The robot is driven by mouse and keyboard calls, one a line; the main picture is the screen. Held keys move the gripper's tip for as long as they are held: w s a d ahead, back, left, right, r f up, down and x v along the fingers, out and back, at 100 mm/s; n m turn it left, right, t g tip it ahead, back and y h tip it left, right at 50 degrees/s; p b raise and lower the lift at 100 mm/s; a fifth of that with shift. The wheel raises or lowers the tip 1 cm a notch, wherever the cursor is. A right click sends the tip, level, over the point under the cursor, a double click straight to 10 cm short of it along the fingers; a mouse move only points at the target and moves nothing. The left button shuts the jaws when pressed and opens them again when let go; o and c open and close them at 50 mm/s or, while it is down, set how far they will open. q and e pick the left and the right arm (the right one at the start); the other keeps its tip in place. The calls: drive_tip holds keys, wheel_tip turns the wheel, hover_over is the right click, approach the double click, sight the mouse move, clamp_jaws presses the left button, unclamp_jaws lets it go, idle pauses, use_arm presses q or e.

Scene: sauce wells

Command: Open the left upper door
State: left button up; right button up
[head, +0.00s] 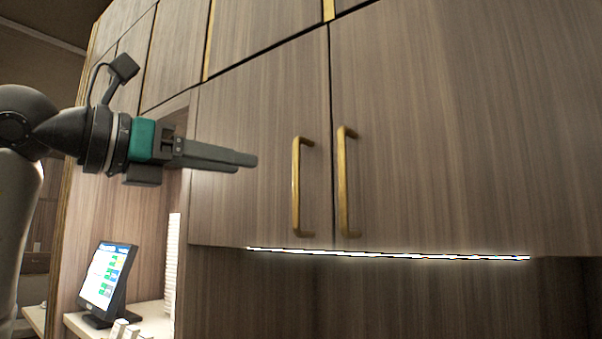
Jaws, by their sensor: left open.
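The left upper door (250,130) is a brown wood-grain cabinet door, and it is closed. Its brass bar handle (296,185) stands upright near the door's right edge. My left gripper (254,162) is in front of this door, left of the handle and apart from it. Its dark fingers point right, toward the upper part of the handle. It is open with nothing seen between the fingers, which overlap from this angle. My right gripper is not in view.
The right upper door (450,130) is closed, with its own brass handle (345,180) close beside the left one. A bright light strip (390,255) runs below the doors. A touch screen (106,280) stands on a white shelf at lower left.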

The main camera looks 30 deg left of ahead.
sight(294, 174)
use_arm(q)
drive_tip(key=p+x, duration=0.2)
drive_tip(key=x, duration=1)
drive_tip(key=shift+w+p, duration=0.1)
drive_tip(key=shift+p, duration=0.2)
clamp_jaws()
idle(0.8)
